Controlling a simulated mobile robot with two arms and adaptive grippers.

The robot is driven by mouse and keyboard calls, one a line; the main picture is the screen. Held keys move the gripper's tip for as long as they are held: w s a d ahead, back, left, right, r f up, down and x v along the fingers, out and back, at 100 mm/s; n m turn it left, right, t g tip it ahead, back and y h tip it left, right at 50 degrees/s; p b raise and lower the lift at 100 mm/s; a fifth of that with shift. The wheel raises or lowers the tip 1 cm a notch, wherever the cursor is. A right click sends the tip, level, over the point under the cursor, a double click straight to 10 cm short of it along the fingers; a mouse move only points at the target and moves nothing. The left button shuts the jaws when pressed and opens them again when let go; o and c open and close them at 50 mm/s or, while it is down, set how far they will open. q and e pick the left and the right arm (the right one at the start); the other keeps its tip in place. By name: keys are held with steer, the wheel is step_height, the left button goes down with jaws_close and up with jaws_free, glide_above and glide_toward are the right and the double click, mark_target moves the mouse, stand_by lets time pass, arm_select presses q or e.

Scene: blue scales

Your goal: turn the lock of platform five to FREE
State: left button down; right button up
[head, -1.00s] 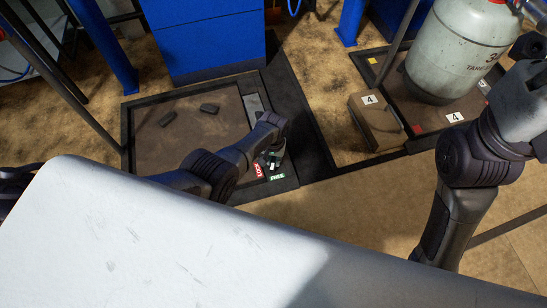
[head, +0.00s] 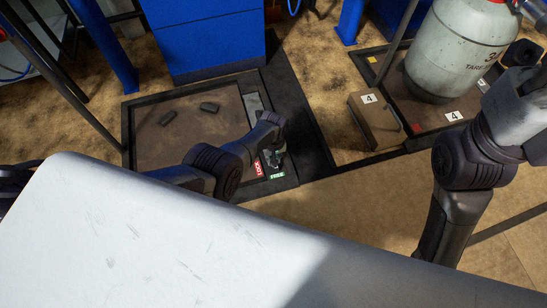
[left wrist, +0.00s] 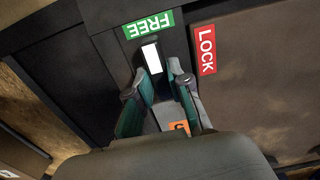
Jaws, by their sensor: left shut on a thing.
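The platform-five lock shows between the green FREE label (head: 277,176) and the red LOCK label (head: 259,168) at the platform's near right corner. In the left wrist view, FREE (left wrist: 149,24) is at the top and LOCK (left wrist: 206,50) is right of it. The lock lever (left wrist: 151,57) has a white stripe, and its end points up towards FREE. My left gripper (left wrist: 158,88) is shut on the lever, its teal fingers either side; it also shows in the head view (head: 272,157), where it covers the lock. An orange tag (left wrist: 179,128) is partly visible. My right gripper is out of sight.
Platform five (head: 155,150) has two dark blocks on it and a blue cabinet (head: 210,40) behind. A grey gas cylinder (head: 452,50) stands on platform four at right, by a box (head: 375,122) marked 4. A pale surface (head: 120,235) fills the lower left.

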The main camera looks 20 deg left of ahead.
arm_select(q)
steer(key=c, duration=1.1)
jaws_free()
steer(key=shift+r, duration=0.1)
steer(key=shift+r, duration=5.9)
